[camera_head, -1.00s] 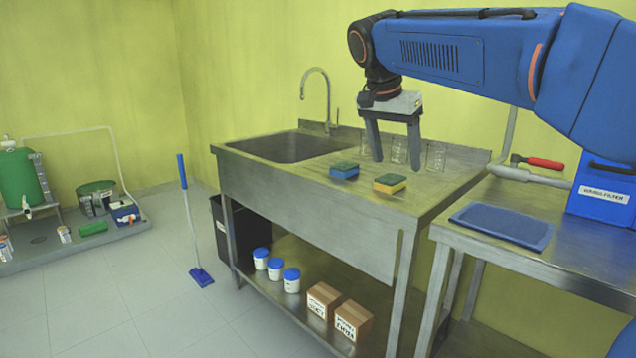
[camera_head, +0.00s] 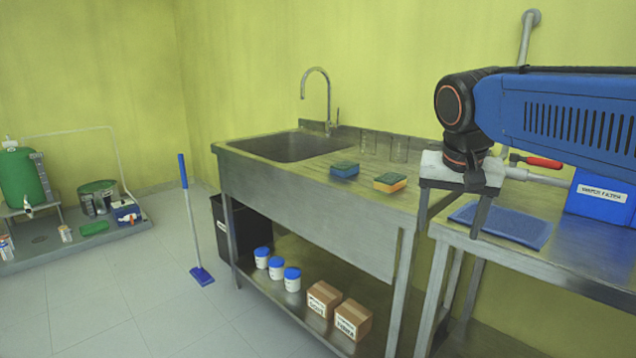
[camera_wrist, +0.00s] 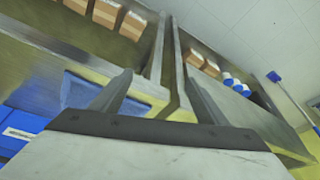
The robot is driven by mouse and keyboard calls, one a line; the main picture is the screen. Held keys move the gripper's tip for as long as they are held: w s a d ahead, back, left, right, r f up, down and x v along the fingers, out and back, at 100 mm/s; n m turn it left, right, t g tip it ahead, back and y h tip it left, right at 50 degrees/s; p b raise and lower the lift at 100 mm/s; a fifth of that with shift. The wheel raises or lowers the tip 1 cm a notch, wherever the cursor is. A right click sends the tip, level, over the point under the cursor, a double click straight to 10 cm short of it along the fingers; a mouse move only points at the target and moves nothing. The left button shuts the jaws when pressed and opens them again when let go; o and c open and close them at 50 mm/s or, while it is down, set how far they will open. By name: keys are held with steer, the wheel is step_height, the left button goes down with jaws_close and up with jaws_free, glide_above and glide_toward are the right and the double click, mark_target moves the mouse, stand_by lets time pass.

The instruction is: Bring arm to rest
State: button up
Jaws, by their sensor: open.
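My gripper (camera_head: 447,232) is at the right in the head view, in front of the gap between the sink counter and the right-hand table. Its two fingers point down and stand apart, with nothing between them. In the wrist view my gripper (camera_wrist: 160,95) shows the same two spread fingers over the counter and table edges. My blue arm reaches in from the right edge of the head view.
The steel sink counter (camera_head: 300,195) holds two sponges (camera_head: 344,169) and glass beakers (camera_head: 398,149). A mop (camera_head: 190,225) stands on open floor at left.

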steer(key=s+d+f+n, duration=0.1)
steer(key=s+f+n, duration=0.1)
steer(key=s+f, duration=0.6)
steer(key=s+d+f+n+t+y, duration=0.1)
steer(key=s+d+f+n, duration=0.1)
steer(key=s+f, duration=0.7)
step_height(320, 180, down, 2)
steer(key=shift+s+d+f+n, duration=0.1)
steer(key=shift+s+d+n, duration=0.1)
steer(key=shift+s+n, duration=0.1)
